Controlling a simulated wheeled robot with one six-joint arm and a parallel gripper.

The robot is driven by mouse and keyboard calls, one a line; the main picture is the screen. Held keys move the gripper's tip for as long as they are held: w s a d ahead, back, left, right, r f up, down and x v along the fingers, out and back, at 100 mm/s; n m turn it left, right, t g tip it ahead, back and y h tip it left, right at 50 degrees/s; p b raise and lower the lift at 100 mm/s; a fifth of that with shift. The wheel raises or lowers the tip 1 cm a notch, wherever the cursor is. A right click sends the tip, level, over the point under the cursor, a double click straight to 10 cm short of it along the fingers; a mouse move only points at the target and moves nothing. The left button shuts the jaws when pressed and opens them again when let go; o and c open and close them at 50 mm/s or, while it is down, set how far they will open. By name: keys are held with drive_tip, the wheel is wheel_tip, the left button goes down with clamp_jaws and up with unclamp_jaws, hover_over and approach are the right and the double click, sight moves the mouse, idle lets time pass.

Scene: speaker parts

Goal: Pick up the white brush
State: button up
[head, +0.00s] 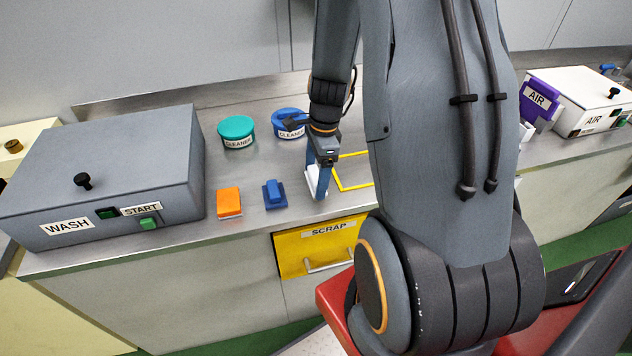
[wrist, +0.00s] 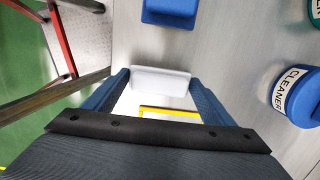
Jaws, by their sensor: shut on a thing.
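The white brush (head: 312,184) is on the steel counter near its front edge, beside the yellow outlined square. My gripper (head: 320,168) points down over it with its blue fingers at the brush. In the wrist view the white brush (wrist: 160,80) lies between the two blue fingertips of my gripper (wrist: 160,86), which is shut on it. My fingers hide part of the brush in the head view. I cannot tell whether it is clear of the counter.
A blue brush-like block (head: 274,194) and an orange block (head: 229,202) stand to the left. Teal (head: 237,131) and blue (head: 288,122) cleaner tubs are behind. The grey WASH box (head: 110,170) fills the left. The yellow outline (head: 350,187) is partly hidden by my arm.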

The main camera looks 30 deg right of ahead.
sight(316, 174)
drive_tip(key=shift+r, duration=0.1)
wheel_tip(316, 174, up, 10)
drive_tip(key=shift+f+b, duration=0.1)
drive_tip(key=shift+b, duration=0.7)
drive_tip(key=o, duration=0.4)
drive_tip(key=c, duration=0.5)
drive_tip(key=shift+c, duration=0.2)
drive_tip(key=shift+s, duration=0.1)
idle(0.5)
